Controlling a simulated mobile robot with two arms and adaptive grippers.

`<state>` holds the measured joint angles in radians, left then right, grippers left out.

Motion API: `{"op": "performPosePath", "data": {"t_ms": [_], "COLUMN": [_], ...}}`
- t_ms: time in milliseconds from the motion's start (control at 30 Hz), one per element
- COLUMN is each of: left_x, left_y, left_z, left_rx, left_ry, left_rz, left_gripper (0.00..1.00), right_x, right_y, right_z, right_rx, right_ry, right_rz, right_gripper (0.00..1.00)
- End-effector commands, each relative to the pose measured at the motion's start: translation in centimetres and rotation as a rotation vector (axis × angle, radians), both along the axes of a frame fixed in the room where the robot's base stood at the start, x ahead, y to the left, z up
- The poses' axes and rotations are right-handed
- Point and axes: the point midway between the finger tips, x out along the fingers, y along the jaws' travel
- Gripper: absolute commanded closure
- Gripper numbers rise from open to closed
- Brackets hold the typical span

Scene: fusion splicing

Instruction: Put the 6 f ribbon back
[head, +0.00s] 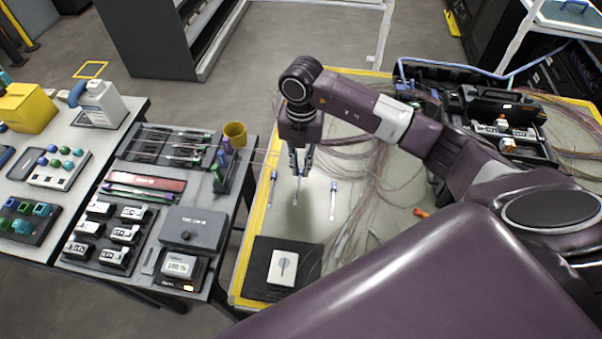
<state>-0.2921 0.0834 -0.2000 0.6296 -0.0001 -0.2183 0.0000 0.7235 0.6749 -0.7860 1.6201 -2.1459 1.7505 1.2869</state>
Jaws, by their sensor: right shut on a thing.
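My right gripper (300,162) hangs over the left part of the yellow-edged table. It is shut on a thin item, mostly hidden by the fingers. A slim pale piece (295,192) shows just below the fingertips. Two similar slim pieces with blue tops stand out on the table, one to the left (272,188) and one to the right (333,202) of the gripper. No label reading 6 f can be made out. My left gripper is not in view.
The left workbench holds a dark tray (170,147) of slim tools, a yellow cup (235,134), black labelled boxes (125,233) and a display unit (180,268). Loose fibres (370,160) and an open black case (500,115) fill the right table. A white device (283,267) lies on a black mat in front.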

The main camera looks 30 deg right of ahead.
Motion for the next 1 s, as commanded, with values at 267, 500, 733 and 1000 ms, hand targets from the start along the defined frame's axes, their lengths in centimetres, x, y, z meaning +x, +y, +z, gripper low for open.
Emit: {"op": "performPosePath", "data": {"t_ms": [267, 500, 733, 1000], "left_x": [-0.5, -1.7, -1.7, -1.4], "left_y": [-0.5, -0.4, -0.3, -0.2], "left_z": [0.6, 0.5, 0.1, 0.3], "left_rx": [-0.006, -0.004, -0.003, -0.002], "left_ry": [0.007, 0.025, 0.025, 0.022], "left_rz": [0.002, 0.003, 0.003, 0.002], "left_gripper": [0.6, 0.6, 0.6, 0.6], "right_x": [-0.1, -0.1, -0.1, -0.1], "right_y": [0.0, 0.0, -0.1, -0.1], "right_z": [-3.7, -4.5, -4.9, -4.8], "right_rx": [-0.001, -0.002, -0.002, -0.002], "right_ry": [0.005, 0.001, 0.001, 0.001], "right_rz": [0.0, 0.001, 0.0, 0.0], "right_gripper": [1.0, 1.0, 1.0, 0.72]}}
